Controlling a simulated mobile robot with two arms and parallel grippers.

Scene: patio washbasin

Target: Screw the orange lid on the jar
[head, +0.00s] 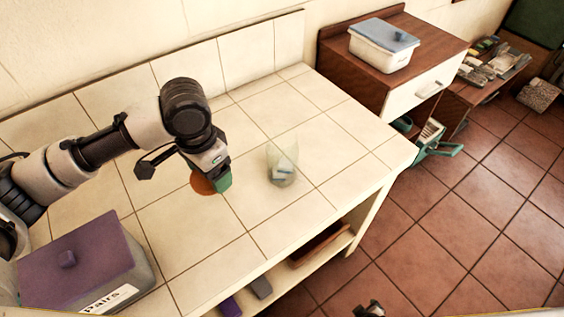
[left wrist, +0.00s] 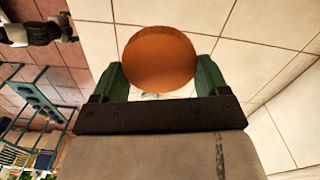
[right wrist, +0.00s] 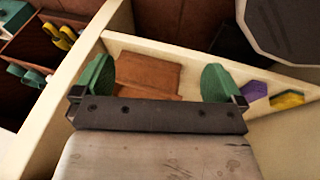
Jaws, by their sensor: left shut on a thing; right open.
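The orange lid (left wrist: 159,59) is a round disc between the green fingers of my left gripper (left wrist: 160,75), which is shut on it. In the head view my left gripper (head: 209,184) holds the lid (head: 202,186) over the tiled counter, to the left of the jar. The jar (head: 283,163) is clear glass, stands upright and open on the counter, and has pale pieces inside near its bottom. My right gripper (right wrist: 160,82) is open and empty, with the counter's lower shelf behind it. In the head view a small part of my right gripper (head: 369,309) shows at the bottom edge.
A purple-lidded box (head: 80,262) labelled "Pairs" stands at the counter's front left. A white box with a blue-grey lid (head: 384,45) stands on the wooden cabinet. The lower shelf (head: 286,277) holds several items. The counter around the jar is clear.

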